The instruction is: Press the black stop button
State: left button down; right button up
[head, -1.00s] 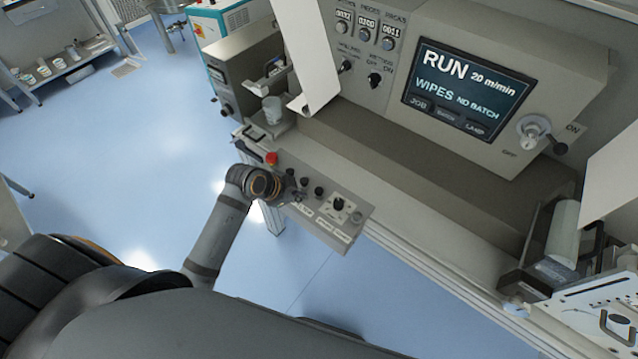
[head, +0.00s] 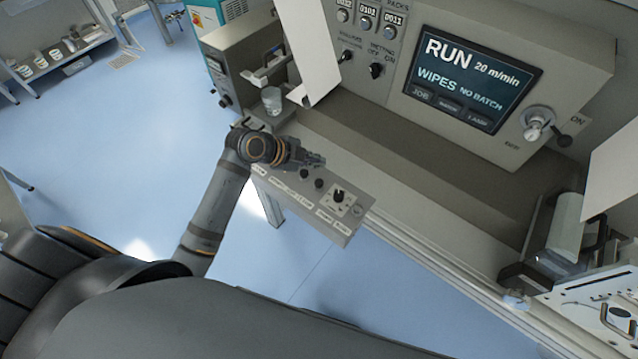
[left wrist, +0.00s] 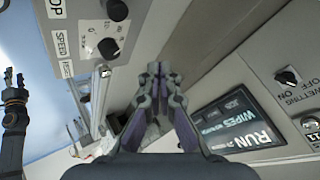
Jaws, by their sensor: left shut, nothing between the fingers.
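The grey control panel (head: 285,186) juts from the machine's front edge. Two black buttons show beside the black speed knob (head: 338,194); the one nearer the knob (head: 319,183) seems to be the stop button. In the left wrist view, a black button (left wrist: 117,10) lies at the top edge, level with a label ending in "OP" (left wrist: 55,8). My left gripper (head: 320,160) is shut and empty, over the panel's machine-side edge, apart from that button. It also shows in the left wrist view (left wrist: 158,68). My right gripper (left wrist: 14,76) shows small at the left there; its jaw state is unclear.
The screen (head: 470,85) reads RUN, 20 m/min, WIPES. A beige ledge (head: 400,155) runs behind the panel. A clear cup (head: 271,98) stands left of a hanging white sheet (head: 312,50). My left arm covers the panel's left end. Blue floor (head: 110,150) lies open at left.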

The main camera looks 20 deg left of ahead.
aim_at(316, 184)
pick_arm(q)
notch_tip(316, 184, down, 7)
jog(key=b, duration=0.5)
pick_arm(e)
notch_tip(316, 184, down, 6)
jog(key=shift+r, duration=0.15)
dwell(0.6)
pick_arm(q)
jog(key=shift+f, duration=0.4)
pick_arm(e)
jog(key=shift+f, duration=0.3)
pick_arm(q)
jog(key=shift+f+b, duration=0.6)
jog(key=shift+b, duration=0.1)
pick_arm(e)
jog(key=shift+f, duration=0.5)
pick_arm(q)
jog(key=shift+r, duration=0.1)
pick_arm(e)
jog(key=shift+r, duration=0.15)
pick_arm(q)
jog(key=shift+r+p, duration=0.85)
jog(key=shift+r, duration=0.1)
pick_arm(e)
jog(key=shift+r, duration=0.75)
